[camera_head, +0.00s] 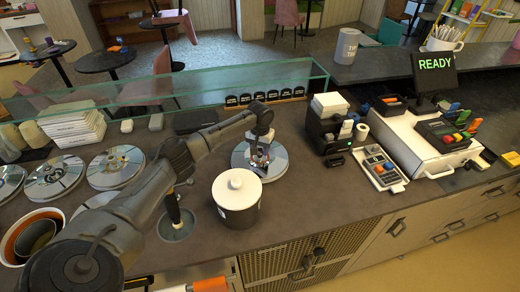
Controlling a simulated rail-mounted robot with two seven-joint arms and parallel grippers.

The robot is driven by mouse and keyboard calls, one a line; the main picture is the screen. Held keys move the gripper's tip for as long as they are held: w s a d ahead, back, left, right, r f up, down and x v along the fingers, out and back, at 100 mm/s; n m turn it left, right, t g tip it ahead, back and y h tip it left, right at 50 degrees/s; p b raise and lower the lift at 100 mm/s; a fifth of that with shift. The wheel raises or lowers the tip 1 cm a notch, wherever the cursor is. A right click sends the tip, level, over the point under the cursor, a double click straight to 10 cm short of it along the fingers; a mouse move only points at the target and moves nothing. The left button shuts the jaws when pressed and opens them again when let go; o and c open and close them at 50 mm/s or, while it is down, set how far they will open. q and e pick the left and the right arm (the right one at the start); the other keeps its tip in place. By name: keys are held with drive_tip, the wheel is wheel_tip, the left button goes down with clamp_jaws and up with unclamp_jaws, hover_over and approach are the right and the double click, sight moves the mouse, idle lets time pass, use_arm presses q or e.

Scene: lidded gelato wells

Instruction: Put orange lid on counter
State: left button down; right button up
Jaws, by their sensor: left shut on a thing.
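My left arm reaches in from the lower left across the counter (330,205). Its gripper (261,158) points down and is shut at the middle of a round silvery lid (245,166), apparently on its handle, which the fingers largely hide. The lid is level, at or just above the counter; I cannot tell if it touches. No orange colour shows on this lid. My right gripper is not in view.
A white-lidded pot (237,196) stands close in front of the held lid. Silvery lids (53,178) cover wells at left. A sunken round basin (176,233) lies left of the pot. A glass guard (200,88) runs behind. A black printer (328,128) stands right.

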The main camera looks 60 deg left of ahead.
sight(260, 150)
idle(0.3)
use_arm(q)
drive_tip(key=c, duration=0.6)
unclamp_jaws()
drive_tip(key=shift+f, duration=0.15)
wheel_tip(260, 150, up, 12)
drive_tip(key=shift+r+p, duration=0.15)
drive_tip(key=shift+p, duration=0.25)
